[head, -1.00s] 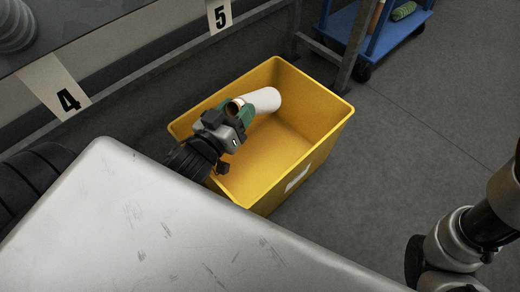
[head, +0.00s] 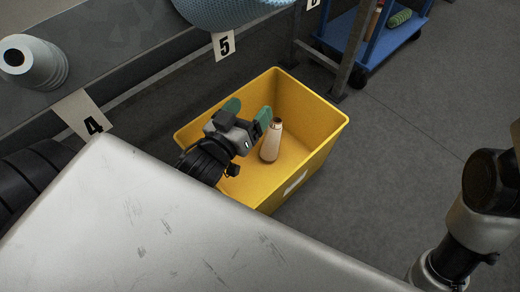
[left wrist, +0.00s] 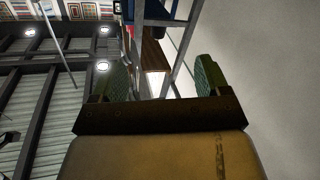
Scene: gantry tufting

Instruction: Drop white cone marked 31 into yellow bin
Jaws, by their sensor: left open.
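The white cone (head: 271,143) is inside the yellow bin (head: 325,135), narrow brownish tip up and leaning slightly. No number can be read on it. I cannot tell whether it rests on the bin floor or is still falling. My left gripper (head: 249,112) is over the bin, just left of the cone. Its two green-padded fingers are spread apart, with nothing between them. The left wrist view also shows the spread fingers of the left gripper (left wrist: 163,78) empty; neither cone nor bin shows there. My right gripper is out of view.
A shelf (head: 120,45) with labels 4 and 5 runs behind the bin, holding a grey cone (head: 35,62) and a light-blue textured object (head: 225,10). A blue cart (head: 380,45) stands at the back right. Grey floor (head: 410,120) right of the bin is open.

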